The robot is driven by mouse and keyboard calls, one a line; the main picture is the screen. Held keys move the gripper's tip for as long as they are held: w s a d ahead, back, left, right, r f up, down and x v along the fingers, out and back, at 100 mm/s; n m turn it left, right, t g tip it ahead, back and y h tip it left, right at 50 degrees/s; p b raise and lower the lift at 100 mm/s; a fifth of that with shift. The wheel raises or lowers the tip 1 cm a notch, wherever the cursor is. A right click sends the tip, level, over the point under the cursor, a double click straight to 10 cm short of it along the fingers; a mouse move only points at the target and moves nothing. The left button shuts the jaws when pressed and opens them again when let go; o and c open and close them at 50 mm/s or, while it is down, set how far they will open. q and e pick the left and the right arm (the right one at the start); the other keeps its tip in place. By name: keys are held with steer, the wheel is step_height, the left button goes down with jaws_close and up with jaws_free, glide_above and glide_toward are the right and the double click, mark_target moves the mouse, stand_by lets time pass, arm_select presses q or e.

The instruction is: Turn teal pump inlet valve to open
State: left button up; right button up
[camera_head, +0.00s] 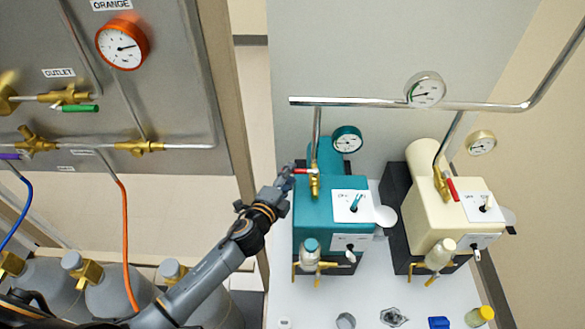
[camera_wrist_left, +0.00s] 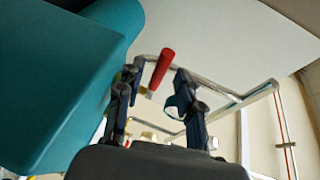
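The teal pump (camera_head: 312,232) stands on the white bench, with a brass inlet valve (camera_head: 315,186) on the vertical pipe above it. The valve's red handle (camera_head: 301,171) points left, roughly crosswise to that pipe. My left gripper (camera_head: 284,182) is at the left of the valve, close to the handle's outer end. In the left wrist view, its two fingers (camera_wrist_left: 154,100) are apart, and the red handle (camera_wrist_left: 163,67) shows in the gap between them, near the fingertips. Contact cannot be told. The teal body (camera_wrist_left: 65,80) lies close on the left there. My right gripper is not in view.
A cream pump (camera_head: 430,210) with its own red-handled valve (camera_head: 452,189) stands at the right. A horizontal pipe (camera_head: 375,104) with a gauge (camera_head: 425,90) runs above both pumps. A grey panel (camera_head: 180,90) with valves, hoses and cylinders is at the left.

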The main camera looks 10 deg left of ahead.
arm_select(q)
steer(key=shift+x, duration=1.45)
steer(key=shift+c, duration=0.4)
jaws_close()
